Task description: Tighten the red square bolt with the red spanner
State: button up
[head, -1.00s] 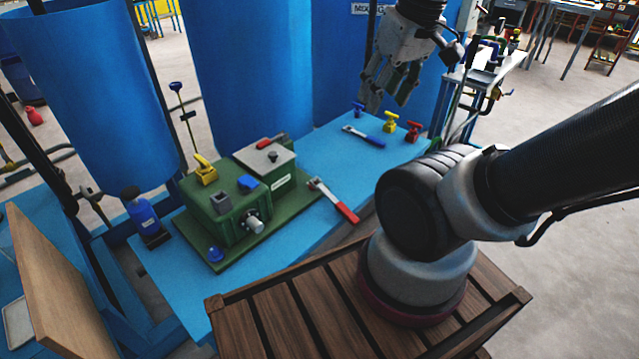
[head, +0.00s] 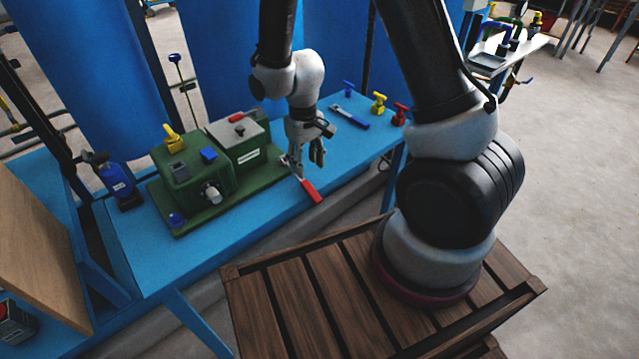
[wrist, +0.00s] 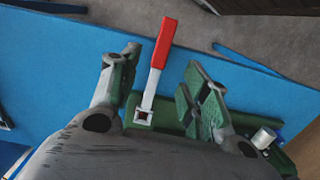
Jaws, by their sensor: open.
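The red spanner (head: 311,191) lies on the blue bench at the front right edge of the green machine. Its red handle points toward the bench's front edge. In the wrist view the spanner (wrist: 160,60) shows its grey shank and a squared head with an opening. My gripper (head: 308,160) is open and points down over the spanner's head end. In the wrist view its fingers (wrist: 162,82) stand on either side of the spanner, holding nothing.
A blue-handled spanner (head: 350,117) lies farther back on the bench (head: 245,234). Blue (head: 349,88), yellow (head: 379,103) and red (head: 400,114) T-shaped pieces stand near it. The bench's front strip is clear.

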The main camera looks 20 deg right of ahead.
aim_at(304, 181)
jog(key=shift+w+a+f, duration=0.1)
jog(key=shift+w+a, duration=0.2)
jog(key=shift+w, duration=0.15)
jog(key=shift+w+a+f+t, duration=0.1)
jog(key=shift+w+f+t, duration=0.1)
jog(key=shift+f+t, duration=0.1)
notch_tip(304, 181, down, 7)
grip_shut()
